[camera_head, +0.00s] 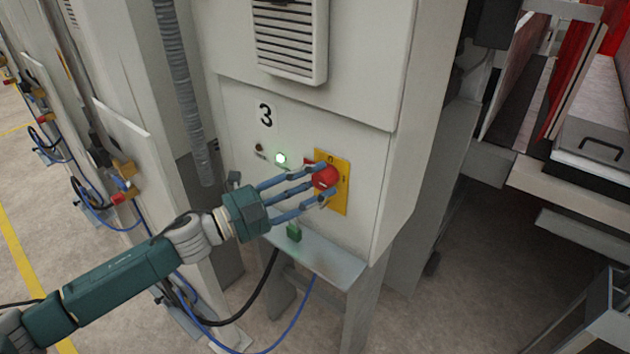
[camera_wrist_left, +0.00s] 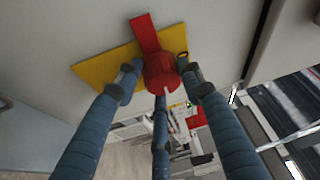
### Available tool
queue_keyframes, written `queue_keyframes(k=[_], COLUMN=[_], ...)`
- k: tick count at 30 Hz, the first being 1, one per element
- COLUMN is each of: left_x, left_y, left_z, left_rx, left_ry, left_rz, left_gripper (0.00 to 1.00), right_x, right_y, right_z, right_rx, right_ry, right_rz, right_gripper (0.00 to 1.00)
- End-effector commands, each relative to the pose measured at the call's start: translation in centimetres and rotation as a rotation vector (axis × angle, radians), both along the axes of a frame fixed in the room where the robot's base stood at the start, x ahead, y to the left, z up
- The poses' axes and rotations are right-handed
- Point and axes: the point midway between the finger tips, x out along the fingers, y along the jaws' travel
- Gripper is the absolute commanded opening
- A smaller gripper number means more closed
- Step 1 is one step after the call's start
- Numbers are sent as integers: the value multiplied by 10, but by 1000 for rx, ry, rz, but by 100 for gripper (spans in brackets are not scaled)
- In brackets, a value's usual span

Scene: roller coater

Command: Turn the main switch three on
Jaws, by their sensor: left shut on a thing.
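The main switch three is a red rotary knob (camera_head: 325,178) on a yellow plate (camera_head: 334,200), on the light grey cabinet front below the black number 3 (camera_head: 265,114). My left gripper (camera_head: 322,181) is shut on the red knob, its blue fingers around it. In the left wrist view, the red knob (camera_wrist_left: 161,75) sits between the fingers, and its red handle bar (camera_wrist_left: 145,33) reaches up across the yellow plate (camera_wrist_left: 105,68). My right gripper is not in view.
A vent (camera_head: 290,38) sticks out above the switch. A grey conduit (camera_head: 183,90) runs down at left.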

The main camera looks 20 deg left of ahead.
Motion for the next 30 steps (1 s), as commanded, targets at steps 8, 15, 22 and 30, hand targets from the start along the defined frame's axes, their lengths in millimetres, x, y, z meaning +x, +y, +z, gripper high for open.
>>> queue_keyframes(k=[8,15,22,30], left_x=[2,2,1,-4], left_y=[1,1,1,5], left_z=[9,9,6,2], left_rx=[15,15,15,15], left_ry=[-22,-22,-16,-10], left_rz=[4,4,2,2], left_gripper=[12,12,54,54], right_x=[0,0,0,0], right_y=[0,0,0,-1], right_z=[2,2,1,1], right_rx=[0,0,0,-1], right_ry=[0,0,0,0], right_rz=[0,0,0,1], right_gripper=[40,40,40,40])
